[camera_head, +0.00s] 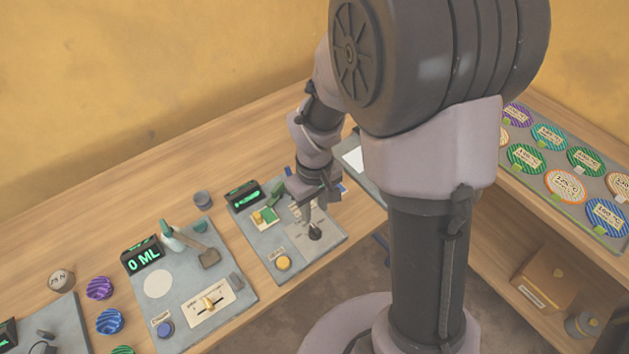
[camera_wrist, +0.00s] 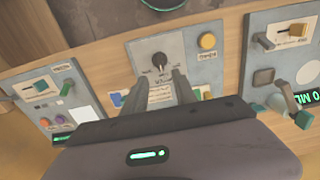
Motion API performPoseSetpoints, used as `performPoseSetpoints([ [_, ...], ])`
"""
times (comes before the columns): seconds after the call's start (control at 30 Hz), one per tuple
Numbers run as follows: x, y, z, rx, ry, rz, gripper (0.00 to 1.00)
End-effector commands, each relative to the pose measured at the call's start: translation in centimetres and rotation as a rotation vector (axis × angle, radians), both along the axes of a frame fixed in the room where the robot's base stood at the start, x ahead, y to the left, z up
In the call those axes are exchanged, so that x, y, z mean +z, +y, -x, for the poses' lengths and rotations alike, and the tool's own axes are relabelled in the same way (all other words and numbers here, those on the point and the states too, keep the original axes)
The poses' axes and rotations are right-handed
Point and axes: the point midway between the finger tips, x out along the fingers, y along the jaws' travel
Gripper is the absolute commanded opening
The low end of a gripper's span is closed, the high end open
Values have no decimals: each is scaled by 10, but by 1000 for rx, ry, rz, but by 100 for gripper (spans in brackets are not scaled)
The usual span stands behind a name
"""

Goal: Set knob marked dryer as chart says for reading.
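A black knob (camera_head: 315,232) stands on a pale plate of the middle grey panel (camera_head: 275,262). In the wrist view the knob (camera_wrist: 159,61) sits just beyond and between my fingertips. My gripper (camera_head: 308,206) is above this panel, and in the wrist view its two fingers (camera_wrist: 158,76) are apart with nothing between them. A lined white card (camera_wrist: 161,93), perhaps the chart, shows between the fingers; its text is too small to read. A display with green digits (camera_head: 243,194) stands at the panel's back, unreadable. I cannot read which knob is marked dryer.
A yellow button (camera_head: 283,263) is on the same panel. Striped discs (camera_head: 110,320) lie further left. A rack of labelled discs (camera_head: 565,186) is at the right.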

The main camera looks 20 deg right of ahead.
Motion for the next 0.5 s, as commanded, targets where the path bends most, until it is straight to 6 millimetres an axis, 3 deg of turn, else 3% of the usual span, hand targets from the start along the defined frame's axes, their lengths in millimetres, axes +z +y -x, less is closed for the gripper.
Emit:
performPoseSetpoints([
  [0.03, 23, 0, -1, 0, -5, -1, 34],
  [0.2, 65, 0, -1, 0, -3, 0, 34],
  [0.33, 80, 0, 0, 0, -1, 1, 34],
  [0.5, 84, 0, 0, 0, 0, 0, 34],
])
